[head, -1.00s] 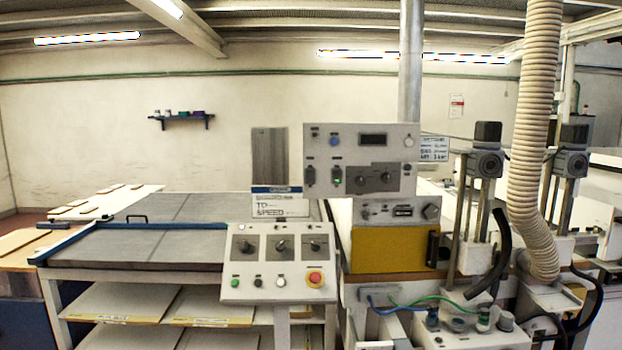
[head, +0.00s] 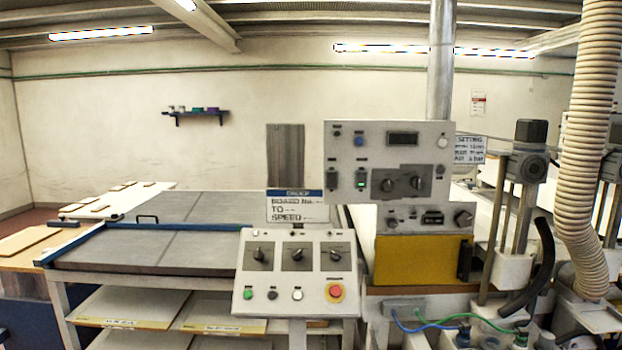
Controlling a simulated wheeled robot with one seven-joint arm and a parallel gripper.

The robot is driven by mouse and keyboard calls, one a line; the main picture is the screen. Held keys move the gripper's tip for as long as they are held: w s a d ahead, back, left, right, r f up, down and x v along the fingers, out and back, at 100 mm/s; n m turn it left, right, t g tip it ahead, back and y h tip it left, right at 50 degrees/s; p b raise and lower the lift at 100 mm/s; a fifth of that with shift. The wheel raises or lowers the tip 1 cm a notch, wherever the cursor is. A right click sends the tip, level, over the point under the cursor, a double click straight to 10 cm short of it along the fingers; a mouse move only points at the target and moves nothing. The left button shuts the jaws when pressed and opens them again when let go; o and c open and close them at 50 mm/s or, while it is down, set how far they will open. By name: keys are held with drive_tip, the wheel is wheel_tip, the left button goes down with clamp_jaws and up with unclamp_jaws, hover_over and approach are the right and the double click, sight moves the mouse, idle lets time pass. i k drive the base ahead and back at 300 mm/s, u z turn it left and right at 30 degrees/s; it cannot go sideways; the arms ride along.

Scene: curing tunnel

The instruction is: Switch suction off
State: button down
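A tilted grey control panel (head: 270,280) stands on a post in front of me. It has three dark rotary knobs in a row: left (head: 260,254), middle (head: 297,255) and right (head: 335,255). Below them are a green button (head: 248,294), a black button (head: 273,295), a white button (head: 298,294) and a red stop button (head: 336,292). The labels are too small to read, so I cannot tell which control is suction. My gripper is not in view.
A grey-topped table (head: 150,257) with a blue rail and shelves of boards is at left. A yellow-fronted unit (head: 420,261) is behind the panel. A ribbed hose (head: 590,130), posts and cables crowd the right side.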

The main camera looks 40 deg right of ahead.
sight(360, 176)
drive_tip(key=z, duration=0.2)
drive_tip(key=i, duration=0.85)
drive_tip(key=z, duration=0.6)
